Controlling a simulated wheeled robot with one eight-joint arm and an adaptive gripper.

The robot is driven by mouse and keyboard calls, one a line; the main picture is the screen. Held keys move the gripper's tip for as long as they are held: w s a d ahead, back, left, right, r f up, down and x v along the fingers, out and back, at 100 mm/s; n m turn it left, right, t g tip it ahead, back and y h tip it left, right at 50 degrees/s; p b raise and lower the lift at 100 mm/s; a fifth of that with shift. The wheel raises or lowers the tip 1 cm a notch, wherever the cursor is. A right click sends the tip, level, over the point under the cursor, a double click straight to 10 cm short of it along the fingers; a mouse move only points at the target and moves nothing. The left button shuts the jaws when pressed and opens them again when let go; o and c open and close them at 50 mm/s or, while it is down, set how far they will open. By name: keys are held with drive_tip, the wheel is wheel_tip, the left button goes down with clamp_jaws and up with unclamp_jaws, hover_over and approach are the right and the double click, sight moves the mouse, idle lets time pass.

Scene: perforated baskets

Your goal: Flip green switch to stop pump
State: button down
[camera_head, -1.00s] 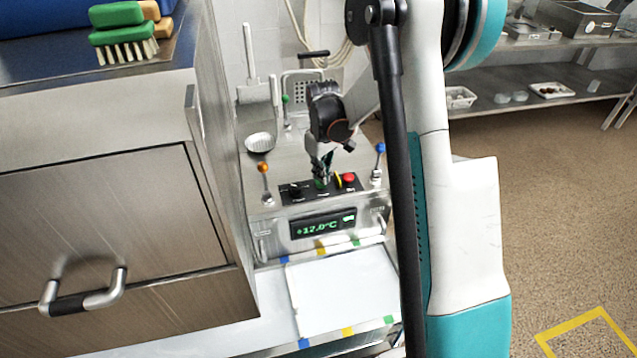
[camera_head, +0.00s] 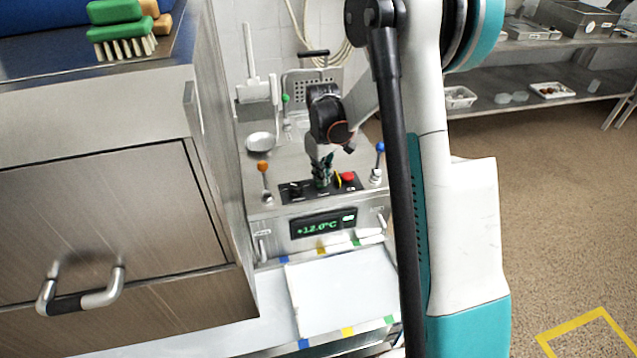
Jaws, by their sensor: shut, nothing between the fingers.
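The control panel (camera_head: 352,188) is a black strip on the front top of the metal machine, above a display (camera_head: 322,224) that reads +12.0°C. My gripper (camera_head: 322,184) is shut and points down at the middle of this panel, where the green switch is. The fingers cover most of the switch, and only a trace of green shows around them. I cannot tell whether they touch it or which way it is set. A red button (camera_head: 347,176) with a yellow part sits just right of the fingers, and a black knob (camera_head: 295,190) sits to the left.
An orange-topped lever (camera_head: 262,166) stands left of the panel and a blue-topped lever (camera_head: 380,147) right. A green-topped lever (camera_head: 286,99) stands behind. A steel cabinet (camera_head: 110,200) with a green brush (camera_head: 118,32) on top closes off the left. A white board (camera_head: 340,290) lies in front.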

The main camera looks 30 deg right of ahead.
drive_tip(key=shift+f+b, duration=0.55)
drive_tip(key=shift+f, duration=0.25)
idle(0.4)
drive_tip(key=shift+r, duration=0.1)
drive_tip(key=shift+r+p, duration=2.2)
drive_tip(key=shift+r, duration=1.25)
